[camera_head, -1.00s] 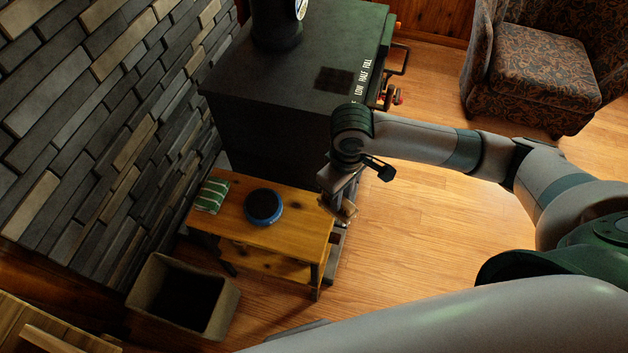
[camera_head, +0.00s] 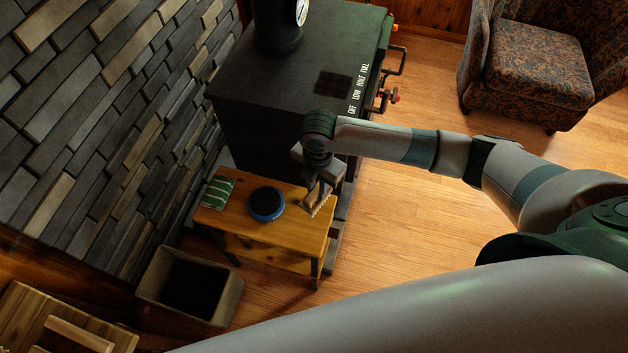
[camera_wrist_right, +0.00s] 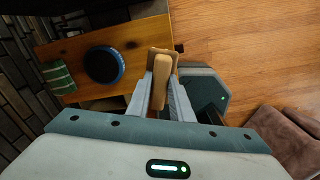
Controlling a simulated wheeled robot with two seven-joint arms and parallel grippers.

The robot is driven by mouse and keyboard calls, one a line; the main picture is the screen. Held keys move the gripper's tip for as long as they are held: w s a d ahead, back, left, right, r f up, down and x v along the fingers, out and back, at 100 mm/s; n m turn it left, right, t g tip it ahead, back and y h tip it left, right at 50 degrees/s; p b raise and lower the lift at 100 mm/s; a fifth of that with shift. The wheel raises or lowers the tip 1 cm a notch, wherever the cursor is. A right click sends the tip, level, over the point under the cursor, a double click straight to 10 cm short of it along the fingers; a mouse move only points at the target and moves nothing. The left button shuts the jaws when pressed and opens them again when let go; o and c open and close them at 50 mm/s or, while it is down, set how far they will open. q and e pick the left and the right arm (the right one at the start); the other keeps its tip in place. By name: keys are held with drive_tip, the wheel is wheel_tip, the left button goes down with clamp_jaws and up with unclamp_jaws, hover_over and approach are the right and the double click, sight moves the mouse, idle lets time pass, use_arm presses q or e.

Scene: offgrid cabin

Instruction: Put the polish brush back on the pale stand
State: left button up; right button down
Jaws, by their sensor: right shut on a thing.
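The polish brush (camera_head: 319,207) is a tan wooden piece in the jaws of my right gripper (camera_head: 318,194). In the right wrist view the brush (camera_wrist_right: 161,82) has a light handle pointing toward the camera and a wider brown block behind it, between the grey fingers of my right gripper (camera_wrist_right: 160,98). The brush appears over the right end of a low wooden bench (camera_head: 290,238); its height above the top is unclear. No separate pale stand can be made out. My left gripper is out of view.
A blue round tin with a dark top (camera_head: 266,204) and a green striped cloth (camera_head: 218,192) lie on the bench. A black stove (camera_head: 280,90) stands behind it. An open bin (camera_head: 228,300) is in front at left. Clear floor (camera_head: 400,235) lies to the right.

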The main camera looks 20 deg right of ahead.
drive_tip(key=n, duration=0.3)
drive_tip(key=w+n+p, duration=0.1)
drive_tip(key=shift+a+f+n, duration=0.3)
drive_tip(key=shift+a, duration=0.05)
drive_tip(key=shift+r, duration=0.1)
drive_tip(key=shift+p, duration=0.4)
drive_tip(key=shift+f+b, duration=4.1)
drive_tip(key=shift+f, duration=2.7)
drive_tip(key=shift+f, duration=0.25)
drive_tip(key=c, duration=1.5)
unclamp_jaws()
drive_tip(key=shift+r, duration=0.1)
